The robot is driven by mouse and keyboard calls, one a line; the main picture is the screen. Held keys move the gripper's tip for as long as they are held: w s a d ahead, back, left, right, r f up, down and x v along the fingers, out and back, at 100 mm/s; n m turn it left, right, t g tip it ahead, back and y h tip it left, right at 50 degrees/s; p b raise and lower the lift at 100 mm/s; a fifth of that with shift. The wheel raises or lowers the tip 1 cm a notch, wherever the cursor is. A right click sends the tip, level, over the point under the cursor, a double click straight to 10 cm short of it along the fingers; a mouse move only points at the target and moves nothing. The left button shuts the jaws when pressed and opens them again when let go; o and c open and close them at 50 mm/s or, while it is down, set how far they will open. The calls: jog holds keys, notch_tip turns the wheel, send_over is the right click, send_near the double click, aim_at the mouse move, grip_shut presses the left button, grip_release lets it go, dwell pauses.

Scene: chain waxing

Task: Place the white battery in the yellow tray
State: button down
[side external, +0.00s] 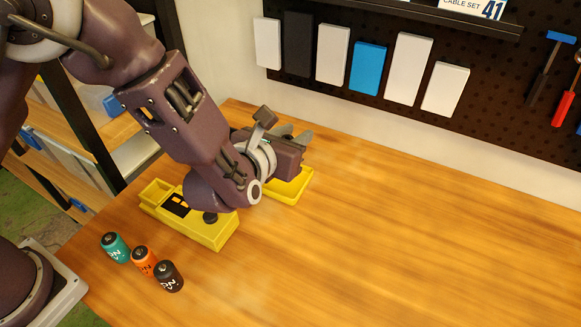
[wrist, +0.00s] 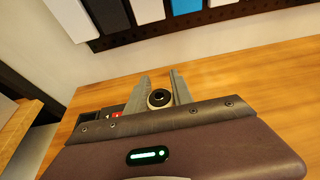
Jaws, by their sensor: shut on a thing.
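My gripper (side external: 296,136) is at the end of the bent arm, at the back left of the table, above or beside the yellow tray (side external: 297,190).
A yellow box (side external: 212,232) with a dark panel and a black knob stands left of the tray, partly under my arm. A pegboard (side external: 380,75) is behind. The table's right side is clear.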

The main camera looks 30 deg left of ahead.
notch_tip(320, 180, down, 6)
jog(key=shift+r, duration=0.1)
jog(key=c, duration=1.1)
grip_release()
